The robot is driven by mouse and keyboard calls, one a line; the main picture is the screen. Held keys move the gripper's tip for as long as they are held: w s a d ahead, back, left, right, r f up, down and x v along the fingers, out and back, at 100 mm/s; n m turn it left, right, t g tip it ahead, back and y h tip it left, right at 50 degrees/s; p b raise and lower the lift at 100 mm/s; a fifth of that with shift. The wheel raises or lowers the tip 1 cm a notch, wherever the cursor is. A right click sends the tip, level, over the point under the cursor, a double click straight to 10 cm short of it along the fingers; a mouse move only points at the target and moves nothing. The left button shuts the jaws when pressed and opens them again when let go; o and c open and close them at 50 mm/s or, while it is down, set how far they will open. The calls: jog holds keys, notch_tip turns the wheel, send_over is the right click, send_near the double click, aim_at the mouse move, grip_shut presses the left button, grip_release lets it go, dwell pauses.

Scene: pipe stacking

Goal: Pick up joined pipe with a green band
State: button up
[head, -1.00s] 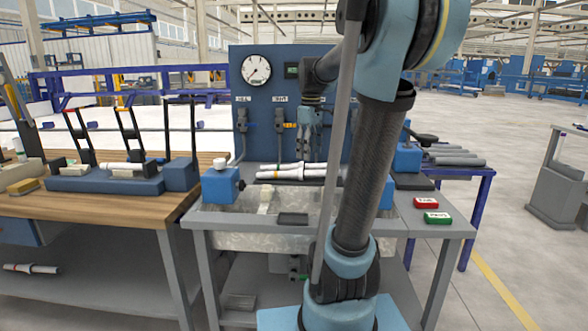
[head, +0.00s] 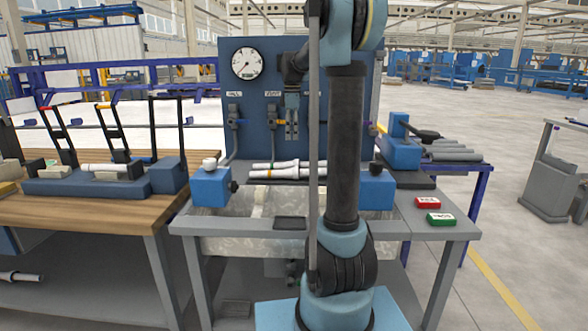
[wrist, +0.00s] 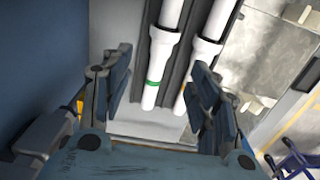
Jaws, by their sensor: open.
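The joined pipe with a green band (wrist: 157,65) is white, with a wider joint, and lies in a dark channel in the wrist view. In the head view it is the rear pipe (head: 287,164) on the bench fixture. A second white joined pipe (wrist: 205,48) lies parallel to its right in the wrist view; in the head view it is the nearer pipe (head: 290,174), with an orange band. My gripper (wrist: 157,82) is open and empty, its fingers on either side of the green-banded pipe's end in the picture. In the head view my gripper (head: 292,130) hangs above the pipes, apart from them.
A blue panel with a gauge (head: 247,63) and valves stands close behind my gripper. Blue blocks (head: 210,187) flank the pipes. Red (head: 428,202) and green (head: 440,219) boxes lie at right. A wooden bench (head: 110,215) with a rack is at left.

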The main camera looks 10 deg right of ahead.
notch_tip(320, 180, down, 7)
jog(key=shift+a+r, duration=0.1)
jog(key=shift+s+f, duration=0.2)
jog(key=shift+f, duration=2.85)
jog(key=c, duration=0.9)
